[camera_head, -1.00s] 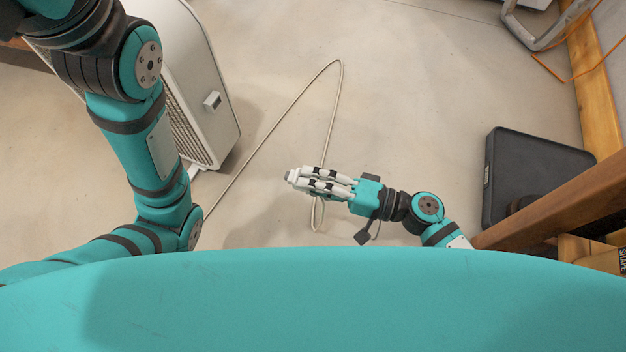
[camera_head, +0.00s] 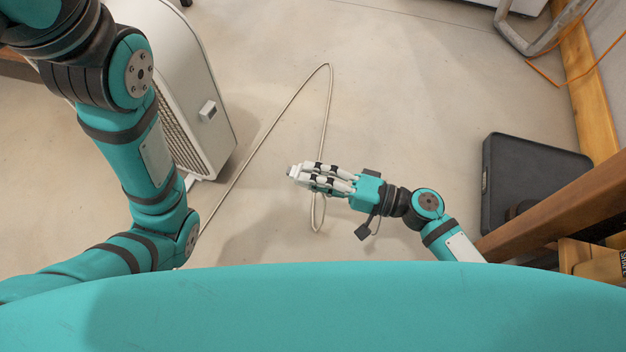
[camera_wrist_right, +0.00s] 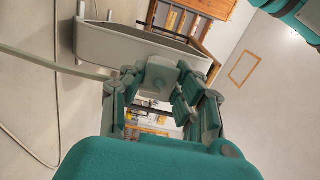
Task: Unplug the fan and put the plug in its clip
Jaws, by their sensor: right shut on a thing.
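The fan (camera_head: 205,68) is a tall pale housing with a grille side, standing on the floor at the upper left of the head view. A small pale block, perhaps the clip (camera_head: 208,110), sits on its side. My right gripper (camera_head: 304,174) is shut on the pale plug (camera_head: 293,171), well to the right of the fan. The plug (camera_wrist_right: 161,76) also shows between the fingertips in the right wrist view. The fan's cord (camera_head: 270,128) runs from near the fan's base, bends far out on the floor and comes back under the gripper. My left gripper is out of view.
A black case (camera_head: 530,180) lies on the floor at the right, beside a wooden beam (camera_head: 570,207). A grey tubular frame (camera_head: 530,45) and an orange cord (camera_head: 560,50) are at the upper right. The floor between fan and case is clear except for the cord.

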